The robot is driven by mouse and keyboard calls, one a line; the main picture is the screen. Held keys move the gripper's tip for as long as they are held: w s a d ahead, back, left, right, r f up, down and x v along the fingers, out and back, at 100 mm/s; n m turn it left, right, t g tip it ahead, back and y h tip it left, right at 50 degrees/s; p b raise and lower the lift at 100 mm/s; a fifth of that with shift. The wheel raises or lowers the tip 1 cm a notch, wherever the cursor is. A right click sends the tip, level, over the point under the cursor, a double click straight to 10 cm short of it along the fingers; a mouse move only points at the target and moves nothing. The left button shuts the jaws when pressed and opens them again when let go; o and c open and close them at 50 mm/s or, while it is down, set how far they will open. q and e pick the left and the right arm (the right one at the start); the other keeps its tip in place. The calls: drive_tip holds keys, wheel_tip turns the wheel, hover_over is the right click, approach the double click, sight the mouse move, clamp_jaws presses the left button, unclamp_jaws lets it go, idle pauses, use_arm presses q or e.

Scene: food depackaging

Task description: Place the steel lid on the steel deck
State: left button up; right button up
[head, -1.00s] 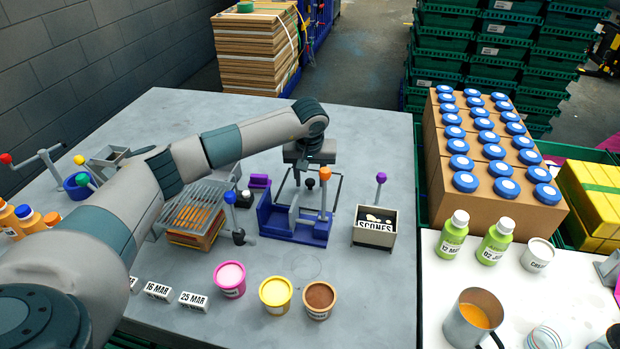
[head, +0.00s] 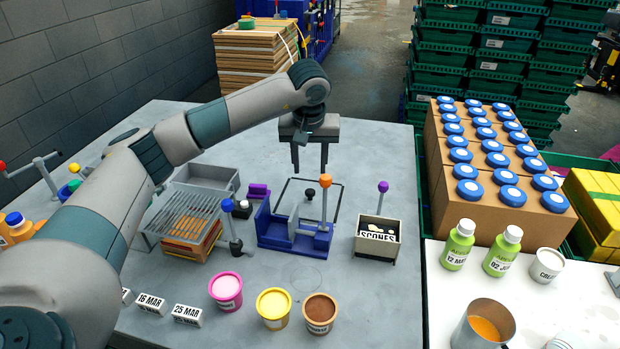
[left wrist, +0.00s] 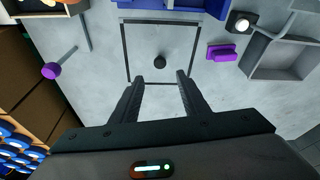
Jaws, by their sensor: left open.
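A black knob, which I take as the steel lid's handle (head: 310,194), stands inside a thin black square outline on the grey steel deck (head: 370,160). The knob shows in the left wrist view (left wrist: 160,62) too. The lid's plate is hard to tell from the deck, and I cannot tell whether the outline is its rim. My left gripper (head: 309,168) is open and empty above and behind the knob, pointing down. In the left wrist view its fingertips (left wrist: 161,76) are apart, with the knob beyond them and not between them. My right gripper is out of view.
A blue fixture (head: 290,238) with an orange-topped lever stands in front of the outline. The scones box (head: 377,238) is to its right. An open grey bin (head: 208,178) and a slatted rack (head: 180,215) are to the left. Several tubs (head: 273,308) stand in front.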

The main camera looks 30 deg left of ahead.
use_arm(q)
drive_tip(key=shift+v, duration=1)
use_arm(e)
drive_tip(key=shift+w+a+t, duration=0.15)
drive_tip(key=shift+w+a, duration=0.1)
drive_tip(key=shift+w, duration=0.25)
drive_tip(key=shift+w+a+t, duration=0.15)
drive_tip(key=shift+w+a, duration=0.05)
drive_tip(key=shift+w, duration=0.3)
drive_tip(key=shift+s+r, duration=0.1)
